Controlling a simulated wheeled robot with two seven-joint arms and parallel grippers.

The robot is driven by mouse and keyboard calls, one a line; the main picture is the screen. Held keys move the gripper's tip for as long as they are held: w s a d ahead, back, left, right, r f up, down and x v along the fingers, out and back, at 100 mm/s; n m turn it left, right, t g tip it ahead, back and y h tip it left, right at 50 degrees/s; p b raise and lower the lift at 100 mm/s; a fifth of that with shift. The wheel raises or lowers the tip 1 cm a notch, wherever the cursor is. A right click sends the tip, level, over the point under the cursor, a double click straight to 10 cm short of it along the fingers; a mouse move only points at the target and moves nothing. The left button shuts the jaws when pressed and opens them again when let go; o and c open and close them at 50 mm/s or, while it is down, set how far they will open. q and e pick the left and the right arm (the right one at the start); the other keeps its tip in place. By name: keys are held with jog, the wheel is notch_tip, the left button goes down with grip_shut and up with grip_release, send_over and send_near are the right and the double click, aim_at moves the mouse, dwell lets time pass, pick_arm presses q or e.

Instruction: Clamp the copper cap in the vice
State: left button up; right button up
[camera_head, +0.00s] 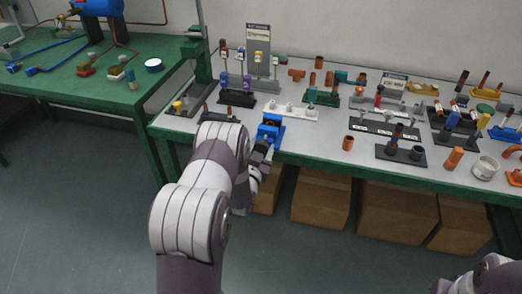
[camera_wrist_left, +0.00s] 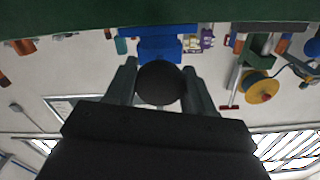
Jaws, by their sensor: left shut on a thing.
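The blue vice (camera_head: 270,128) stands at the front edge of the workbench. It also shows in the left wrist view (camera_wrist_left: 158,43), just beyond my fingers. My left gripper (camera_head: 262,152) is at the near side of the vice. In the left wrist view my gripper (camera_wrist_left: 160,88) is shut on a dark round knob (camera_wrist_left: 160,82), which lines up with the front of the vice. Whether a copper cap sits between the vice jaws is too small to tell. A short copper piece (camera_head: 348,143) stands on the bench to the right; I cannot tell if it is the cap. My right gripper is out of view.
The workbench (camera_head: 325,154) carries racks of fittings, including a white rack (camera_head: 290,112) behind the vice and a dark rack (camera_head: 400,153) to the right. Cardboard boxes (camera_head: 320,198) stand below. A green table (camera_head: 110,95) is at the left. Bare bench lies right of the vice.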

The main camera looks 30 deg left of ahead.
pick_arm(q)
jog(key=m+b, duration=0.1)
jog(key=m, duration=0.3)
jog(key=shift+f, duration=0.1)
jog(key=shift+m+b, duration=0.55)
jog(key=shift+m, duration=0.75)
jog(key=o, duration=1)
jog(key=v, duration=1.2)
jog(key=shift+s, duration=0.4)
